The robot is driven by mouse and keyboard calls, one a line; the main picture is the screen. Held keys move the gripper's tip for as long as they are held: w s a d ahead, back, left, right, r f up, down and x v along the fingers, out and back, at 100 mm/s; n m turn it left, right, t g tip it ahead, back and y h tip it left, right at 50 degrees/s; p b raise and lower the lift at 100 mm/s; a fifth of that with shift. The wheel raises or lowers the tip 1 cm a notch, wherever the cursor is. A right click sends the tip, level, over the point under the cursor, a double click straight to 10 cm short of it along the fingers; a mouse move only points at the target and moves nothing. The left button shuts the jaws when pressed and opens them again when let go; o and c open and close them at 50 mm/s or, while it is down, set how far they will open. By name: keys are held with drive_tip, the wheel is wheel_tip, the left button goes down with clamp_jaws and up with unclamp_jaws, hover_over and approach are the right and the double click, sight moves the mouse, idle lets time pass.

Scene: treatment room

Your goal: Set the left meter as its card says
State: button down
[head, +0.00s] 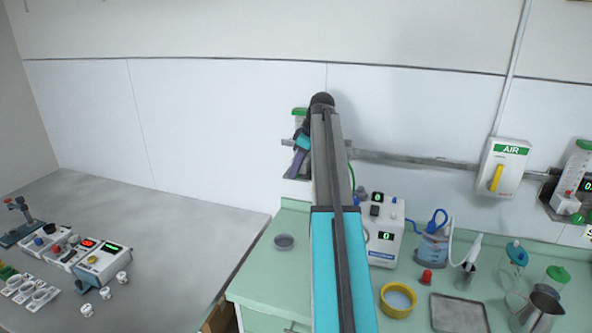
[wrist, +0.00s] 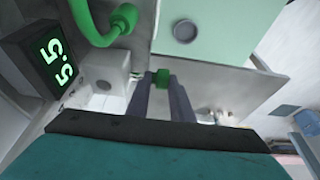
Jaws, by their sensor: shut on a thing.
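The left meter is mostly hidden behind my arm in the head view; its green top (head: 299,112) shows at the wall rail. In the wrist view its black display (wrist: 52,62) reads 5.5 in green digits, turned sideways. Beside it is a white block (wrist: 100,78) with a green hose (wrist: 105,25) above. My gripper (wrist: 162,82) is shut on a small green knob (wrist: 163,76), which sits between the fingertips. In the head view my gripper (head: 300,158) is at the meter, partly covered by my arm. I cannot make out the meter's card in either view.
A second meter (head: 570,185) hangs at the far right of the rail, past the AIR box (head: 502,168). Below, the green counter (head: 270,265) holds a white pump unit (head: 386,245), a yellow bowl (head: 397,299) and a tray (head: 458,314). A grey table (head: 170,225) stands left.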

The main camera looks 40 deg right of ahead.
drive_tip(key=shift+a+g+h, duration=0.3)
drive_tip(key=shift+g+h, duration=0.1)
drive_tip(key=shift+g, duration=0.4)
drive_tip(key=shift+f, duration=0.1)
drive_tip(key=c, duration=1.7)
unclamp_jaws()
drive_tip(key=shift+d+t, duration=0.15)
drive_tip(key=shift+t, duration=0.25)
